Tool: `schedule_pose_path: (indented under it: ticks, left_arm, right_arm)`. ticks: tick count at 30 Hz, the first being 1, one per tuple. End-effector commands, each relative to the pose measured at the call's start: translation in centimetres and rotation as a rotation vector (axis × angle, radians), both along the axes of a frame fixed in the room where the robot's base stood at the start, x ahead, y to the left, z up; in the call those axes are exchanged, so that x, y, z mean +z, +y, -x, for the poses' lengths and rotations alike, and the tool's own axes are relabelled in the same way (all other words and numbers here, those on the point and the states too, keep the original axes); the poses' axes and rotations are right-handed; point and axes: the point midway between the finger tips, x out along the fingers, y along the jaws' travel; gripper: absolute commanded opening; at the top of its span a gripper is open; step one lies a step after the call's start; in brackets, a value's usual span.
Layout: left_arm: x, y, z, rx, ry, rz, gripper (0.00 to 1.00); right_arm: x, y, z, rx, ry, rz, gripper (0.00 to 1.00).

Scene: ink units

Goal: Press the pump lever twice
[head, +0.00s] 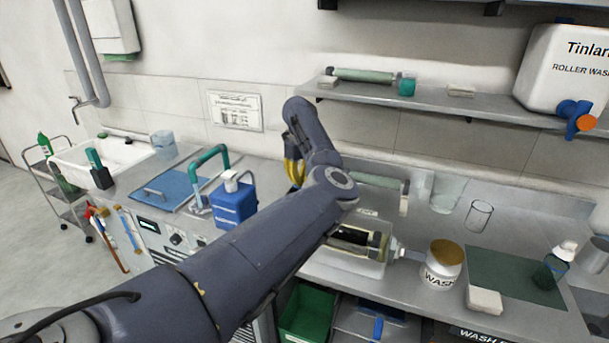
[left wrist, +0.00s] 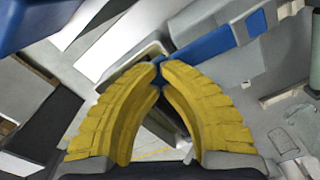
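A curved green handle (head: 212,154) on a grey metal fitting stands on the bench behind the blue container; it looks like the pump lever, but I cannot be sure. My left gripper (head: 294,172) has yellow fingers and points down to the right of it, apart from it, partly hidden by my own arm. In the left wrist view, the two yellow fingertips (left wrist: 159,68) come together with nothing visible held between them. Blue and grey parts lie beyond the tips, too unclear to name. My right gripper is not in view.
A blue container (head: 236,207) with a white cap stands near the left arm. A blue lid (head: 178,188), a sink (head: 100,160), a labelled white jar (head: 441,264) and clear beakers (head: 479,216) share the bench. A shelf (head: 450,108) overhangs the back.

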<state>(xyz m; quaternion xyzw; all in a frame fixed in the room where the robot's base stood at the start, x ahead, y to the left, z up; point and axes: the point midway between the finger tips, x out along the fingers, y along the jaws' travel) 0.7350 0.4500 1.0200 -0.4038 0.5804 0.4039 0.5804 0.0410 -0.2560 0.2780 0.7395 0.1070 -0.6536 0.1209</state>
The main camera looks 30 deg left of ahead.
Motion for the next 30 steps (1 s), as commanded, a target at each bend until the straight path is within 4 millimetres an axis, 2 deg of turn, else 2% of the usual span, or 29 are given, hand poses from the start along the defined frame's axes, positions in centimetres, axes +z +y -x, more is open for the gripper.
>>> schedule_pose_path:
  ticks: [18,30]
  left_arm:
    - [3.7,0.0,0.0,0.001,-0.001,0.0,0.0]
    - [4.6,0.0,0.0,0.0,0.0,0.0,0.0]
  right_arm:
    - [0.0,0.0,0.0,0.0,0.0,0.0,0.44]
    - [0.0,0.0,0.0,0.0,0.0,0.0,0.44]
